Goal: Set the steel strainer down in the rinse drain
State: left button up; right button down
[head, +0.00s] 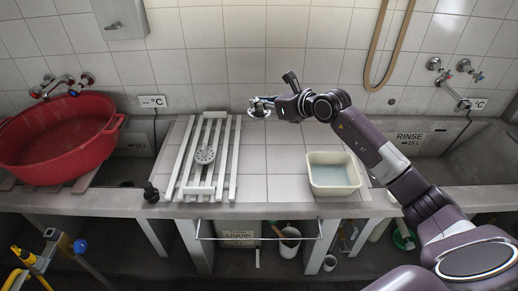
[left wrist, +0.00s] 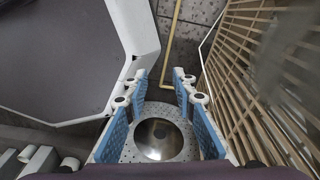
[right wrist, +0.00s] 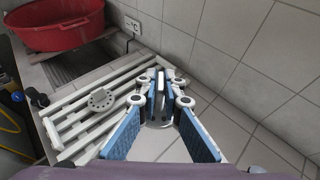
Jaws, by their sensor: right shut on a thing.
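My right gripper (head: 262,106) is raised over the back of the tiled counter, near the wall. It is shut on a small shiny piece, seemingly the steel strainer (head: 257,110); in the right wrist view the strainer (right wrist: 160,118) is mostly hidden between the fingers (right wrist: 161,85). The rinse basin (head: 484,152), labelled RINSE, is at the far right, away from this gripper. Its drain is out of sight. My left gripper (left wrist: 159,82) is open and empty in the left wrist view and does not show in the head view.
A pale round perforated piece (head: 205,155) lies on the white slatted rack (head: 182,160). A cream tub (head: 333,187) of water stands on the counter. A red basin (head: 60,140) is at left.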

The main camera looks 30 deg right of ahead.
jog(key=shift+f+b, duration=0.75)
jog(key=shift+f, duration=8.2)
jog(key=shift+f, duration=0.1)
jog(key=c, duration=2.5)
grip_release()
jog(key=shift+f, duration=0.1)
jog(key=shift+c, duration=0.2)
jog(key=o, duration=0.4)
jog(key=shift+o, duration=0.2)
